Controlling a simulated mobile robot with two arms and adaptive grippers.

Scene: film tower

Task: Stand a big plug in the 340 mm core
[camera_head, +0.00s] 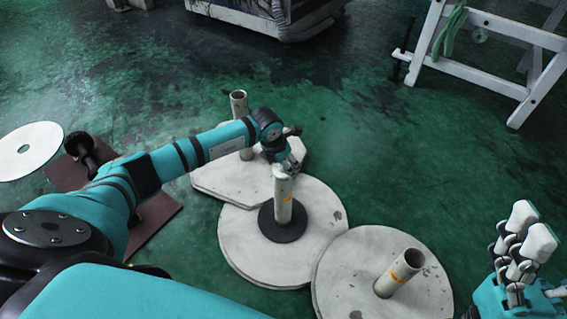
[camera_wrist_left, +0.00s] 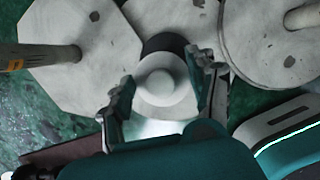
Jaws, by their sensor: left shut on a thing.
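My left gripper (camera_head: 283,158) is at the top of the middle core (camera_head: 284,205), a pale upright tube. In the left wrist view, its fingers (camera_wrist_left: 163,92) are shut around a round, pale, stepped plug (camera_wrist_left: 163,82). The plug is over the black disc (camera_wrist_left: 165,43) at the core's foot; I cannot tell whether its lower end is inside the tube. Two other open-topped cores stand nearby: one behind (camera_head: 239,106) and one at front right (camera_head: 397,272) with an orange band. No lengths are readable. My right gripper (camera_head: 524,240) is open and empty at the lower right.
Each core stands on a stained pale board, such as the front round one (camera_head: 425,295). A brown mat (camera_head: 160,222) with a dark spindle-like piece (camera_head: 84,147) lies at left, beside a white disc (camera_head: 40,145). A white trestle (camera_head: 480,85) stands at upper right. Green floor is free between.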

